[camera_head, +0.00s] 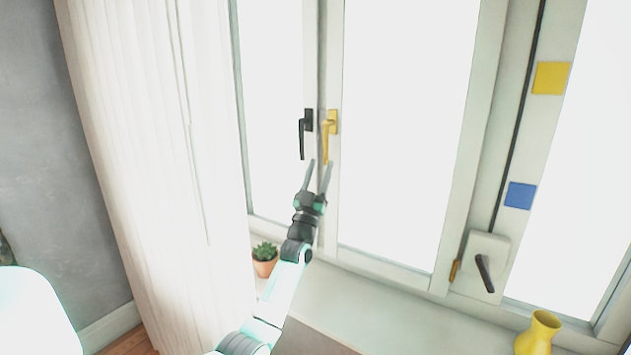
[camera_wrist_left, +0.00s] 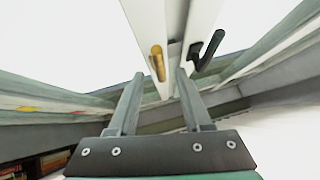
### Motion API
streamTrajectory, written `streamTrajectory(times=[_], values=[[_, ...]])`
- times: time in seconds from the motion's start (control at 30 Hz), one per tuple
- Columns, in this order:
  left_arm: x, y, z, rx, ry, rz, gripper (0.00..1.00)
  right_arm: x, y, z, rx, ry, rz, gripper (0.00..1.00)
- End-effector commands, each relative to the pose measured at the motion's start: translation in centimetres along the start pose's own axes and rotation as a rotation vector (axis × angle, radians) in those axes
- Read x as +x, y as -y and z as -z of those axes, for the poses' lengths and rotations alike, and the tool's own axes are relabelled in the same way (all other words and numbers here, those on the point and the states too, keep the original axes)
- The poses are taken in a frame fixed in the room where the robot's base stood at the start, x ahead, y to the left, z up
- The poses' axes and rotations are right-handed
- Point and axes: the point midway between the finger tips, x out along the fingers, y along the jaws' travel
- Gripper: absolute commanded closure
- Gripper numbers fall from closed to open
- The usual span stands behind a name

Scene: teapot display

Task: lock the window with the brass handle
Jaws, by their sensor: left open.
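The brass handle (camera_head: 326,138) is on the window frame in the head view, its lever hanging down. A black handle (camera_head: 303,135) hangs beside it to the left on the neighbouring sash. My left gripper (camera_head: 318,165) is open and empty, its fingertips just below the two handles in the picture. In the left wrist view the brass handle (camera_wrist_left: 157,64) shows end-on beyond the gap between the open fingers (camera_wrist_left: 160,76), and the black handle (camera_wrist_left: 209,50) lies to the right. I see no clear contact. My right gripper is not in view.
A white curtain (camera_head: 150,130) hangs left of the window. A potted plant (camera_head: 264,262) and a yellow vase (camera_head: 539,333) stand below. Another dark handle (camera_head: 485,273) is at the right on a pale plate. Yellow (camera_head: 551,78) and blue (camera_head: 520,195) squares mark the right frame.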

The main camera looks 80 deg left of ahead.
Motion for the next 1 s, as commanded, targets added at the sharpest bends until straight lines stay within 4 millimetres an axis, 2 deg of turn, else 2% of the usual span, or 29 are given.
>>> streamTrajectory(times=[0.1, 0.3, 0.9, 1.0], values=[[-2.6, 0.0, 0.1, -0.001, 0.003, 0.0, 0.51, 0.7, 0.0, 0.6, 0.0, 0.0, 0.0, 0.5], [-5.2, 0.0, 0.0, -0.001, 0.0, 0.0, 0.51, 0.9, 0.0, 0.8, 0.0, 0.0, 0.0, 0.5], [-5.4, 0.0, 0.0, 0.0, -0.001, 0.0, 0.51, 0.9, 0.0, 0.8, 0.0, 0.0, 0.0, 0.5], [-5.2, -1.2, 0.3, -0.015, -0.001, -0.014, 0.51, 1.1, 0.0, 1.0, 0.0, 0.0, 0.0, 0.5]])
